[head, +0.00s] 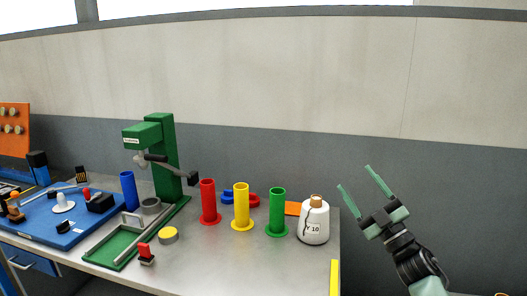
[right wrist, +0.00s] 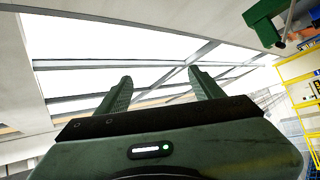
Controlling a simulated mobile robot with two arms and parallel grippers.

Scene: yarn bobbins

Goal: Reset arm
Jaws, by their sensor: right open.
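My right gripper (head: 360,190) is raised in the air to the right of the table, its two fingers spread and pointing up and left. It is empty. In the right wrist view its fingers (right wrist: 160,90) stand apart against bright windows, with nothing between them. The yarn bobbin (head: 313,222), white and marked "Y 10", stands upright at the table's right end, apart from the gripper. My left gripper is not in view.
The grey table (head: 225,270) holds a red post (head: 208,203), a yellow post (head: 241,208), a green post (head: 277,213), a green press (head: 164,160) and a blue board (head: 40,222). Space around the right gripper is clear. A wall stands behind.

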